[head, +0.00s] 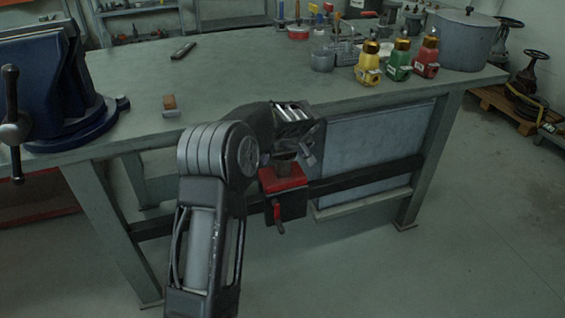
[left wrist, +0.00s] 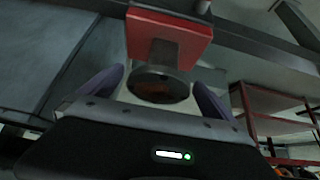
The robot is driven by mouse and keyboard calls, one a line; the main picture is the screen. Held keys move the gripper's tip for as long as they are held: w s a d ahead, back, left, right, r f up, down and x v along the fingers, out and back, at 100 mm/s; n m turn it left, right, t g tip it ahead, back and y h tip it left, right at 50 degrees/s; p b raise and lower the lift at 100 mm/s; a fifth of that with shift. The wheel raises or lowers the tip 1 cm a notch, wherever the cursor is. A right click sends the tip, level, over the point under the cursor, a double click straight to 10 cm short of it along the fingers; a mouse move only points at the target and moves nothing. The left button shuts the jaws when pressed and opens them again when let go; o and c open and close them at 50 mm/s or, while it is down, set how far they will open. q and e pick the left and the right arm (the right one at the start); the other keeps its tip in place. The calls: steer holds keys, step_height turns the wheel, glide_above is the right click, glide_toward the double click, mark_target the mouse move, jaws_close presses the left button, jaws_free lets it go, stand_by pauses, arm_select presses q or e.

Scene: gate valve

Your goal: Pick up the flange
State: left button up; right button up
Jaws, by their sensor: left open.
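What looks like the flange, a dark round disc on a short neck, shows in the left wrist view (left wrist: 160,88) against a red block (left wrist: 168,35). In the head view its small brownish end (head: 286,168) stands on the red-topped vise (head: 284,181) at the bench front. My left gripper (head: 292,153) is just above it, partly hidden by its own arm. In the left wrist view the two purple fingers of my open gripper (left wrist: 158,93) lie on either side of the disc, with visible gaps. Whether they touch it is unclear. My right gripper is out of view.
The grey workbench (head: 240,75) carries a large blue vise (head: 70,75) at left. A red-framed shelf (left wrist: 275,105) shows in the left wrist view.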

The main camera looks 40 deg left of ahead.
arm_select(q)
steer(key=shift+c, duration=0.6)
steer(key=c, duration=1.8)
steer(key=shift+r, duration=0.15)
steer(key=shift+c, duration=0.5)
steer(key=shift+r, duration=0.15)
steer(key=s+d, duration=1)
steer(key=d, duration=0.5)
steer(key=shift+s, duration=0.1)
